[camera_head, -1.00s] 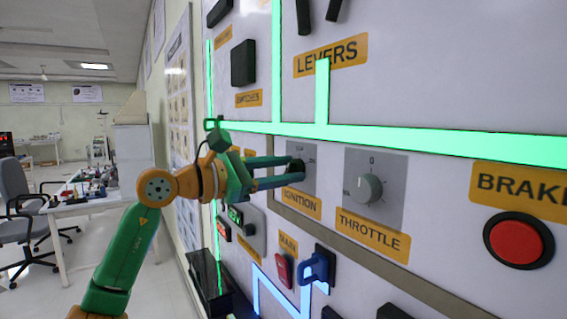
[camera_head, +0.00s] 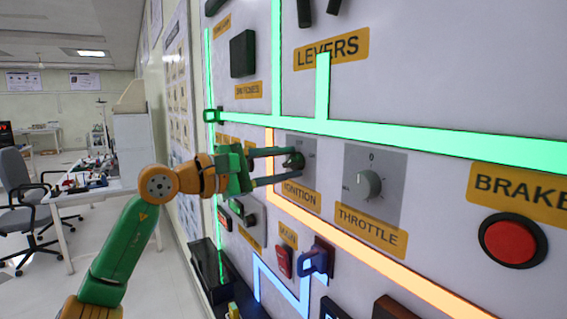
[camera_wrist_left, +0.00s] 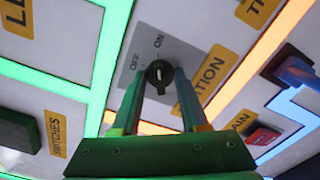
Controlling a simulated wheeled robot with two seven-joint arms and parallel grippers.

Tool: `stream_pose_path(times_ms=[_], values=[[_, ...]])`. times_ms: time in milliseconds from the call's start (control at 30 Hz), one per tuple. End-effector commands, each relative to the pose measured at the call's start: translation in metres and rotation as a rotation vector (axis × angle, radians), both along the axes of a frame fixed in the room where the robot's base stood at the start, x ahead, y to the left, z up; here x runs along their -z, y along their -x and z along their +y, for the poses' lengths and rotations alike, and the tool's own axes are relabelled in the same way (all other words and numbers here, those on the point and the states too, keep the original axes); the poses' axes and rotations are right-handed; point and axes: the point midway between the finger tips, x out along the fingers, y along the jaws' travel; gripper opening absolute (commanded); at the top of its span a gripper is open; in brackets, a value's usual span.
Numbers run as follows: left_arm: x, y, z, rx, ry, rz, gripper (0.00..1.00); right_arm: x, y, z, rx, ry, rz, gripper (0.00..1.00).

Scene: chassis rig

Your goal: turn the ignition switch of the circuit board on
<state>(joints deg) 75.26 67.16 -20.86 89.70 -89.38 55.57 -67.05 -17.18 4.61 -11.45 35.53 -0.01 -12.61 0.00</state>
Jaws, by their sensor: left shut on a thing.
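The ignition switch (camera_head: 294,160) is a dark round knob on a grey plate above the yellow IGNITION label (camera_head: 301,198) on the white board. My left gripper (camera_head: 284,166) reaches in from the left, its two long fingers shut on the knob. In the left wrist view, the knob (camera_wrist_left: 159,74) sits between the fingertips of my left gripper (camera_wrist_left: 161,88). OFF and ON are printed on the plate beyond it. The knob's pale mark points roughly between up and ON; its exact setting is hard to tell. My right gripper is not in view.
The throttle dial (camera_head: 368,185) is just right of the ignition plate, and the red brake button (camera_head: 514,240) further right. Below are the red main switch (camera_head: 284,262) and a blue handle (camera_head: 314,262). Orange (camera_head: 385,262) and green (camera_head: 430,141) strips glow on the board.

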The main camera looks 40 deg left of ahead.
Motion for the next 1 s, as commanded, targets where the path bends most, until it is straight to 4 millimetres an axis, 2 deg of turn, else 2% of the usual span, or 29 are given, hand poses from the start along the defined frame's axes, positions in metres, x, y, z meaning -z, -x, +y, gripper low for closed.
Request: stream_pose_path(times_ms=[333,367,400,467,767,867,1000], values=[[-0.001,0.000,0.000,-0.002,-0.001,-0.004,0.00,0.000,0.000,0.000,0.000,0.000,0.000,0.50],[-0.001,0.000,0.000,-0.002,-0.001,-0.004,0.49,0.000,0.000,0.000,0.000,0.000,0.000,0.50],[-0.001,0.000,0.000,-0.001,-0.002,-0.004,0.60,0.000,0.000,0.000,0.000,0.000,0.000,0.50],[-0.001,0.000,0.000,-0.001,-0.002,-0.004,0.74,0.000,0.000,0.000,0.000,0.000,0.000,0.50],[0.000,0.002,0.001,-0.001,-0.001,-0.002,0.74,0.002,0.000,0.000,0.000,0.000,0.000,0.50],[0.004,0.015,0.008,-0.004,-0.001,-0.004,0.74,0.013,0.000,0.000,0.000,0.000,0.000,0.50],[0.005,0.044,0.019,-0.004,-0.002,-0.005,0.74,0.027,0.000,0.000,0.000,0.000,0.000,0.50]])
